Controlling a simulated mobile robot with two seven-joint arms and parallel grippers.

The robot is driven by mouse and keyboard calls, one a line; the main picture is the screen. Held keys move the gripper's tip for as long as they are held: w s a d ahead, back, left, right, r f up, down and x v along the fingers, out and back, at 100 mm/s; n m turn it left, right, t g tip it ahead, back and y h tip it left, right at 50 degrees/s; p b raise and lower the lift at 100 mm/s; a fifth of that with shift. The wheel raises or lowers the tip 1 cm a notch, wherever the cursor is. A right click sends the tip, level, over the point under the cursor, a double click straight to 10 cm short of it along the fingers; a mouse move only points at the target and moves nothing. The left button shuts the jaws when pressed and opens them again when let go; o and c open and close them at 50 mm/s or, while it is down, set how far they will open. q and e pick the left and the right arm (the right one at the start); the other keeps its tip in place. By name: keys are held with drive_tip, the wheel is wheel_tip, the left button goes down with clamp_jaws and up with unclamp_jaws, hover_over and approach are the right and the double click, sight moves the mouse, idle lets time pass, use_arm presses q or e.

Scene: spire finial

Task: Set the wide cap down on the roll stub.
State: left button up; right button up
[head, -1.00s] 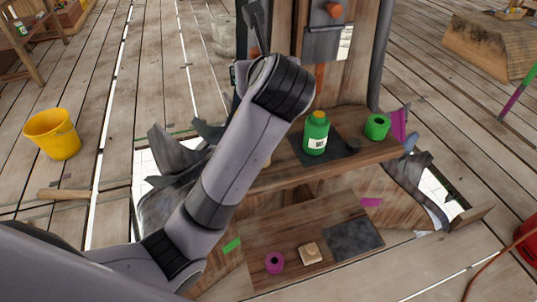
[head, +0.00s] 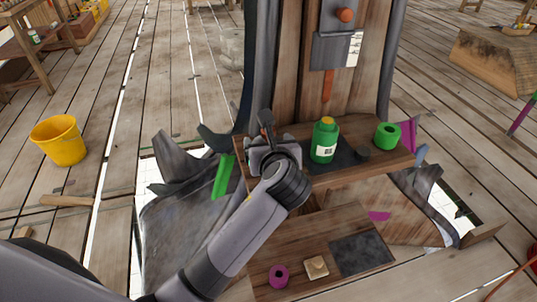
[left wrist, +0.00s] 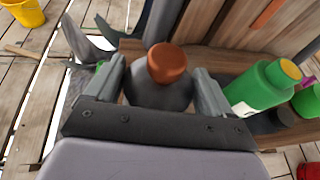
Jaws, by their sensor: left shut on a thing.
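My left gripper (head: 272,152) is over the left end of the wooden shelf (head: 335,172). In the left wrist view its fingers (left wrist: 158,88) are shut on a grey rounded piece with an orange-brown top (left wrist: 168,60), which I take to be the wide cap. In the head view my wrist hides most of it, and its gap above the shelf cannot be told. A short green roll with a dark hole (head: 387,135) stands on the shelf's right end. A magenta roll (head: 279,276) stands on the lower board. I cannot tell which is the roll stub. My right gripper is not in view.
A green bottle with a yellow cap (head: 325,140) stands on the shelf, right of my gripper. A small dark round piece (head: 362,154) is beside it. A wooden post (head: 315,60) rises behind. A pale block (head: 316,267) lies on the lower board.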

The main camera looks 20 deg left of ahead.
use_arm(q)
wheel_tip(320, 180, down, 2)
drive_tip(key=shift+f, duration=0.3)
drive_tip(key=shift+f, duration=0.1)
drive_tip(key=o, duration=1.3)
drive_tip(key=shift+f, duration=0.1)
drive_tip(key=shift+c, duration=0.2)
